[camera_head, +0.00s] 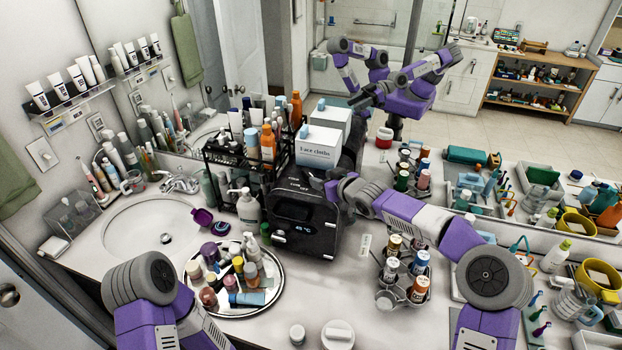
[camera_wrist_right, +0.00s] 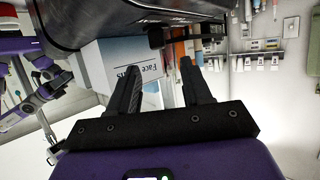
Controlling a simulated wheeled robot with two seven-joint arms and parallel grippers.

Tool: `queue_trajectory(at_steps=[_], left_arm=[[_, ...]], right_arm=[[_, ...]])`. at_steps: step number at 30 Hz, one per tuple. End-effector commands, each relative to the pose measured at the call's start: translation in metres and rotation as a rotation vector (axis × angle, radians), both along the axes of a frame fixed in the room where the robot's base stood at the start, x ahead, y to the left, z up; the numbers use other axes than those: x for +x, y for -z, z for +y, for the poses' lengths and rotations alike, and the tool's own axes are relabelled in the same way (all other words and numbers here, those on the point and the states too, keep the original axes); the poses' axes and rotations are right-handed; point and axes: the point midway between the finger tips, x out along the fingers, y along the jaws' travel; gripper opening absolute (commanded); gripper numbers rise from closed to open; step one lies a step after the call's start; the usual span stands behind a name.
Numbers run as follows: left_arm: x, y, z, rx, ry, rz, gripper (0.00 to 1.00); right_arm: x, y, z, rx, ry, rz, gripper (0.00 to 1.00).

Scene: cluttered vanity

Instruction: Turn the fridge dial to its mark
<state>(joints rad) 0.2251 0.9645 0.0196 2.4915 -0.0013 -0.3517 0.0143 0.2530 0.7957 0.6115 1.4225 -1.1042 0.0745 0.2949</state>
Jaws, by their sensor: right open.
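The fridge (camera_head: 302,218) is a small black box with a lit display on its front, standing on the counter right of the sink. Its dark body also fills the top of the right wrist view (camera_wrist_right: 130,18). I cannot clearly make out the dial or its mark. A small dark block (camera_wrist_right: 156,38) sticks out from the body just beyond my right fingertips and may be the dial. My right gripper (camera_wrist_right: 158,72) is open with nothing between its fingers; in the head view it is at the fridge's upper right edge. My left arm shows at lower left, its gripper out of view.
A white face cloths box (camera_head: 318,146) and a black rack of bottles (camera_head: 240,160) stand behind the fridge. A round tray (camera_head: 222,311) of cosmetics is in front left, a bottle carousel (camera_head: 385,299) to the right. The mirror behind reflects my arms.

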Motion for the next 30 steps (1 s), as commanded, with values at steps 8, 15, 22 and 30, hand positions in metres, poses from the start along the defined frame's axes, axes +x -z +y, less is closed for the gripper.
queue_trajectory(at_steps=[8,15,22,30], left_arm=[[0.000,-0.002,0.000,0.000,0.000,-0.001,0.00],[0.001,-0.014,0.000,0.000,0.000,-0.001,0.00],[0.001,-0.023,0.000,0.000,0.000,-0.001,0.00],[0.001,-0.026,0.000,0.000,0.000,-0.001,0.00]], right_arm=[[0.012,0.009,0.009,0.003,-0.003,0.001,0.49],[0.036,0.021,0.024,0.004,-0.001,0.003,0.49],[0.053,0.028,0.034,0.003,-0.002,0.001,0.49],[0.059,0.033,0.037,0.000,-0.001,0.000,0.49]])
